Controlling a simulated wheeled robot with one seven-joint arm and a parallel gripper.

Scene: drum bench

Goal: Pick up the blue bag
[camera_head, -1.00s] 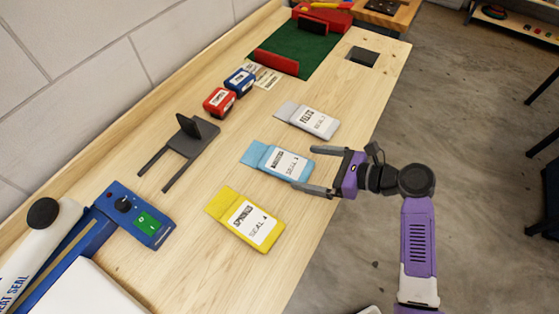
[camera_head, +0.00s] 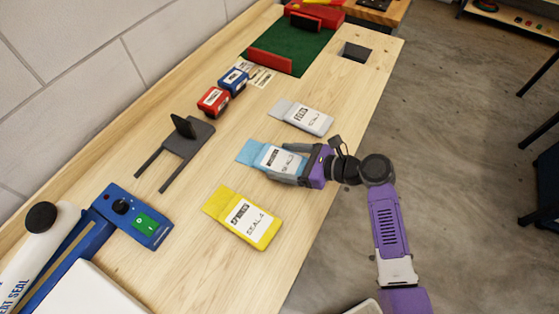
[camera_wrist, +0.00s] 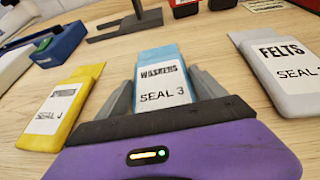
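The blue bag (camera_head: 272,158) has a white label reading WASHERS, SEAL 3, and lies on the wooden bench between a grey bag and a yellow bag. It shows in the middle of the wrist view (camera_wrist: 162,80). My purple gripper (camera_head: 290,165) is at the bag's front end, with one grey finger along each side. The bag's near end is hidden behind the gripper body. I see no clear gap between bag and bench.
The grey FELTS bag (camera_head: 302,117) lies beyond the blue one, the yellow bag (camera_head: 242,217) nearer. A dark grey stand (camera_head: 182,146), red box (camera_head: 213,101) and blue box (camera_head: 234,81) stand behind. The bench has a square hole (camera_head: 356,51).

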